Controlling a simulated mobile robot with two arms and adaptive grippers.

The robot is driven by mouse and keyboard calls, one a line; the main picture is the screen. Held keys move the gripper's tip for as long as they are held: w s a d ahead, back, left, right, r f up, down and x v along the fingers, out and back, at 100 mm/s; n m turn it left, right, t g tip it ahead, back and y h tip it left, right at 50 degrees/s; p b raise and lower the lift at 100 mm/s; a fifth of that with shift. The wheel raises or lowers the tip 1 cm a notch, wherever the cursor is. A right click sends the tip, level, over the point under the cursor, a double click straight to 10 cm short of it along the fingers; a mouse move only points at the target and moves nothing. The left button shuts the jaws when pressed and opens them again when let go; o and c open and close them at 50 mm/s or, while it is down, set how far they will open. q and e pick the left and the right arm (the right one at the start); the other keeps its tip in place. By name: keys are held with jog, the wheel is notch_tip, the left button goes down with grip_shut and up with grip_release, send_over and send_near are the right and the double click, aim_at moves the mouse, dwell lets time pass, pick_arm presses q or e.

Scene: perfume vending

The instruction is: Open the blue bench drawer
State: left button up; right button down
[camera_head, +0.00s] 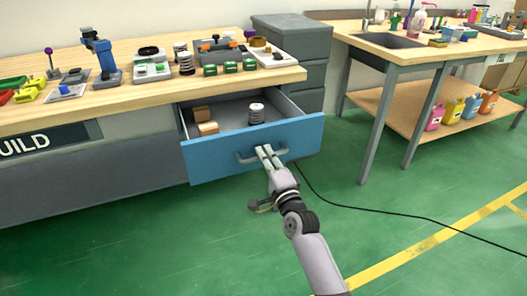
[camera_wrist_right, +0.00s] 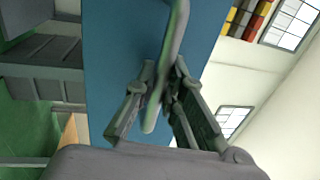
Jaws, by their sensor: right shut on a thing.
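The blue bench drawer (camera_head: 222,157) stands pulled out from under the wooden workbench, with its inside showing from above. A grey bar handle (camera_head: 245,158) is on its blue front. My right gripper (camera_head: 265,152) is at the handle and shut on it. In the right wrist view the handle (camera_wrist_right: 178,40) passes between the two fingers of my right gripper (camera_wrist_right: 160,95), in front of the blue drawer front (camera_wrist_right: 112,50). Inside the drawer are tan blocks (camera_head: 207,128) and a black-and-white striped cylinder (camera_head: 256,113). My left gripper is not in view.
The workbench top (camera_head: 130,100) holds a blue press, green blocks and small tools. A grey drawer cabinet (camera_head: 300,42) stands behind its right end. A sink table (camera_head: 400,58) is at the right, with coloured jugs on its lower shelf. A black cable (camera_head: 400,214) crosses the green floor.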

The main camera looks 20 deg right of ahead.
jog(key=shift+s, duration=0.2)
dwell(0.3)
jog(key=c, duration=1.7)
grip_release()
jog(key=shift+o, duration=0.2)
jog(key=s+f, duration=0.2)
jog(key=s, duration=0.9)
jog(key=shift+s+d+f, duration=0.15)
jog(key=shift+s+d, duration=0.05)
jog(key=shift+s, duration=0.2)
